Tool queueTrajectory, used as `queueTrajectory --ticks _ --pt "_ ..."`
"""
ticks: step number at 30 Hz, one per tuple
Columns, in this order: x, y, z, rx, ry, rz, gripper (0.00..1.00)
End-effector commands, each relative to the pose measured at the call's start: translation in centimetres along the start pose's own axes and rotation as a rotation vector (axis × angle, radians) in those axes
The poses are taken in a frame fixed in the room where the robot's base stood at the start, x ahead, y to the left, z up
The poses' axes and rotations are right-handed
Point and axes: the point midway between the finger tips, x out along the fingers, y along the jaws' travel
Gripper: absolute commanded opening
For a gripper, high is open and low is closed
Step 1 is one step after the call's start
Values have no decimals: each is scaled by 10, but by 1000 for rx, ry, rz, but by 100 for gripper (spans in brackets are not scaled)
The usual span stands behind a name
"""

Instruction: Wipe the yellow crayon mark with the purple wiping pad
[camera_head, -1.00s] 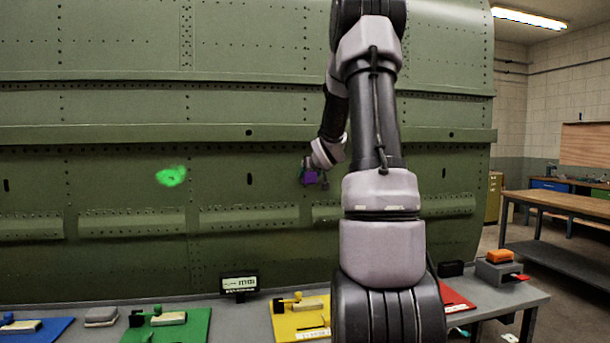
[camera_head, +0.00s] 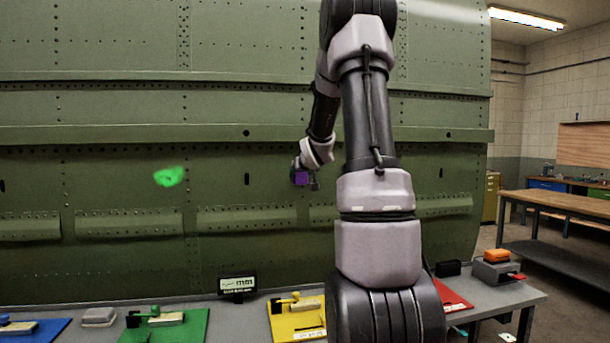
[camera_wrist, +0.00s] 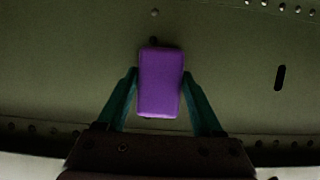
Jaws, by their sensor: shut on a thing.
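The purple wiping pad (camera_wrist: 161,84) is held between the two fingers of my gripper (camera_wrist: 160,88) in the wrist view, with the green fuselage skin behind it. In the head view the pad (camera_head: 301,177) shows small at the end of my arm, in front of the lower fuselage panel; I cannot tell whether it touches the skin. My gripper (camera_head: 305,179) is shut on it. No yellow crayon mark shows in either view; the area behind my arm and the pad is hidden. A bright green mark (camera_head: 168,176) is on the panel to the left.
The green fuselage (camera_head: 100,150) fills the left and middle, with rivet rows and a protruding ledge. A bench (camera_head: 225,322) below holds blue, green, yellow and red boards and a small display (camera_head: 238,285). A wooden-topped table (camera_head: 565,202) stands at right.

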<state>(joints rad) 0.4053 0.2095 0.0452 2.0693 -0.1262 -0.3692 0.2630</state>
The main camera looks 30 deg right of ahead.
Motion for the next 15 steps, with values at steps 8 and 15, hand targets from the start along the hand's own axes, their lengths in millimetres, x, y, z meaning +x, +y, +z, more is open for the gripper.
queueTrajectory --ticks 8,15 --pt "-1 -28 -2 -3 5 -8 16" --pt "-2 -36 -1 -2 4 -5 16"
